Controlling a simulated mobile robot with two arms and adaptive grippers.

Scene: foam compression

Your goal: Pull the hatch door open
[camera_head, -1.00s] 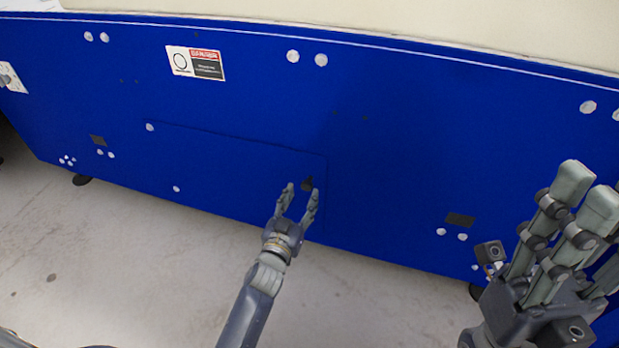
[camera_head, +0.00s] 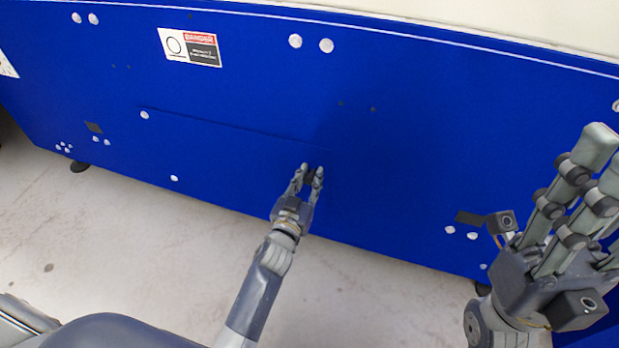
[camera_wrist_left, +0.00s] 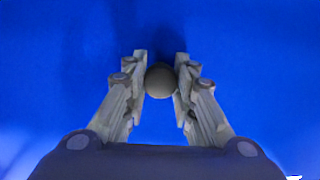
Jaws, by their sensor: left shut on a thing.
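The hatch door (camera_head: 225,155) is a flat blue panel low in the blue machine wall, with a thin seam along its top. It looks flush with the wall. My left gripper (camera_head: 312,172) is at the door's right end, shut on the dark round knob (camera_wrist_left: 160,81), which sits between its fingers in the left wrist view (camera_wrist_left: 161,80). In the head view the fingers mostly hide the knob. My right gripper (camera_head: 595,175) is raised at the right, close to the camera, with its fingers pointing up; whether it is open is unclear.
The blue machine wall (camera_head: 430,150) spans the view, with a danger label (camera_head: 190,47) above the hatch and several white round caps. A pale top (camera_head: 520,25) lies above it. The light floor (camera_head: 150,240) in front is clear.

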